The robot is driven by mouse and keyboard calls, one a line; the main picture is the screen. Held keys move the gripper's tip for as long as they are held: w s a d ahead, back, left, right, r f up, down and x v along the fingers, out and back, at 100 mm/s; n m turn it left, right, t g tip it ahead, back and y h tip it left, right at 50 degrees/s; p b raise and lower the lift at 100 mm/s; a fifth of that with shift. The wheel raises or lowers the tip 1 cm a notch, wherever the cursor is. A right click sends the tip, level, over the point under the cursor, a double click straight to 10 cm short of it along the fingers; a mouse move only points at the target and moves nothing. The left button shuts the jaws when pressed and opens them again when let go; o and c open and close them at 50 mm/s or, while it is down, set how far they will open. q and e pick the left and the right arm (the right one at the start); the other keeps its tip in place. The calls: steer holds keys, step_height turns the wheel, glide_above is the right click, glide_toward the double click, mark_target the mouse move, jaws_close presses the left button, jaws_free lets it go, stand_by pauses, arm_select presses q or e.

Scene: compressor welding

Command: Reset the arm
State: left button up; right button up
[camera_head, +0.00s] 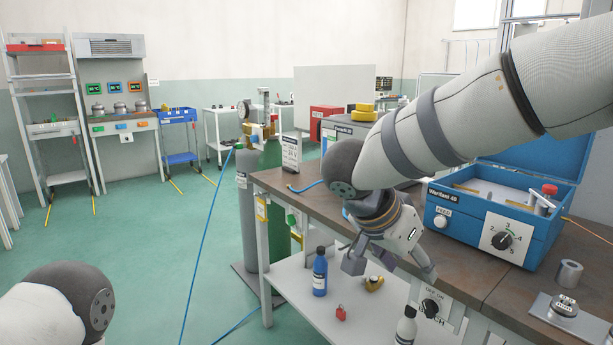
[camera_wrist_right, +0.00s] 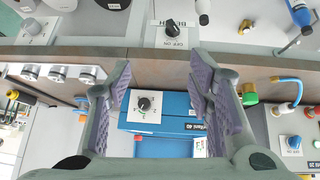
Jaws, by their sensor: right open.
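My right arm comes in from the upper right of the head view. Its gripper (camera_head: 392,266) is open and empty, pointing down at the front edge of the workbench (camera_head: 478,262). In the right wrist view the two ridged fingers stand wide apart with nothing between them (camera_wrist_right: 158,95). A black rotary bench switch (camera_head: 430,307) is on the bench front just below the gripper; it also shows at the top of the wrist view (camera_wrist_right: 172,29). Of my left arm only a rounded joint shows at the lower left; its gripper is out of view.
An open blue machine (camera_head: 468,222) with a dial stands on the bench to the right. A metal cylinder (camera_head: 569,273) stands near it. A blue bottle (camera_head: 320,272) and a red padlock (camera_head: 341,314) are on the lower shelf. Green floor (camera_head: 150,235) is clear at left.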

steer(key=w+d+f+n+t+h, duration=0.15)
steer(key=d+f, duration=0.25)
steer(key=f, duration=0.4)
steer(key=d+f+n, duration=0.2)
steer(key=d+f, duration=0.2)
steer(key=f, duration=0.4)
steer(key=s+d+f+n+y, duration=0.1)
steer(key=s+f+n+y, duration=0.1)
steer(key=s+f, duration=0.35)
steer(key=s+a+f+n+g+y, duration=0.1)
steer(key=s+f+n+g+y, duration=0.1)
steer(key=s+f, duration=0.6)
steer(key=s+f+n+g+y, duration=0.15)
steer(key=s+f, duration=0.35)
steer(key=s, duration=0.7)
arm_select(q)
steer(key=shift+w+d, duration=0.15)
steer(key=shift+w, duration=0.4)
steer(key=shift+w+d, duration=0.15)
steer(key=shift+w, duration=0.35)
arm_select(e)
steer(key=s+a+n+g+y, duration=0.1)
steer(key=s+g, duration=0.3)
steer(key=s, duration=1.1)
steer(key=shift+r+y, duration=0.3)
steer(key=shift+y, duration=0.4)
steer(key=shift+s, duration=0.1)
